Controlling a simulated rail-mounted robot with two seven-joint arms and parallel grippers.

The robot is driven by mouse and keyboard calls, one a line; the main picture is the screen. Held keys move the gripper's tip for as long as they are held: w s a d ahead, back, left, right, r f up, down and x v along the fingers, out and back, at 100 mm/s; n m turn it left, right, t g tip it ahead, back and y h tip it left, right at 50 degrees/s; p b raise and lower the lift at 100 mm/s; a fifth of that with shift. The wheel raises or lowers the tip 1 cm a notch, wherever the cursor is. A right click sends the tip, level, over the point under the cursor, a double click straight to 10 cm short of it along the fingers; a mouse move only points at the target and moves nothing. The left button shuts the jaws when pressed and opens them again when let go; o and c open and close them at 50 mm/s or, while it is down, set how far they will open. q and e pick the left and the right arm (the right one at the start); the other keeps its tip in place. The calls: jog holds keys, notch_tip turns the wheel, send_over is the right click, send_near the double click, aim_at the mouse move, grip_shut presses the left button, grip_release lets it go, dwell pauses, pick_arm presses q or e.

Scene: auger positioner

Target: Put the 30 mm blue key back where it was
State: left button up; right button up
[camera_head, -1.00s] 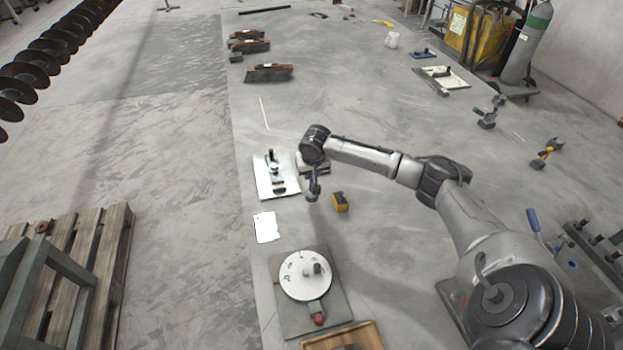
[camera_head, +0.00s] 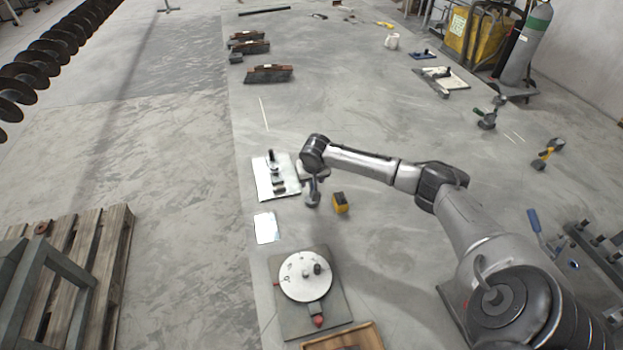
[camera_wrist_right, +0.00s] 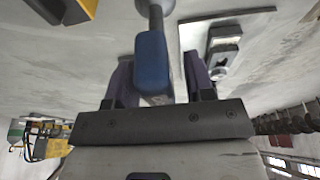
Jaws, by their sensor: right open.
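My right gripper (camera_wrist_right: 152,80) is open, with one dark finger on each side of the blue block. Whether the fingers touch it cannot be told. In the head view my right gripper (camera_head: 313,182) points down beside the white plate; the key is too small to make out there. My left gripper is not in view.
A round white disc (camera_head: 296,289) on a grey base and a wooden tray (camera_head: 372,340) are nearer.

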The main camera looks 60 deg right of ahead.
jog(key=shift+r, duration=0.1)
jog(key=p+v, duration=0.2)
jog(key=v, duration=0.8)
jog(key=shift+w+r, duration=0.1)
jog(key=shift+r, duration=0.2)
jog(key=shift+a+r, duration=0.1)
jog(key=shift+r, duration=0.6)
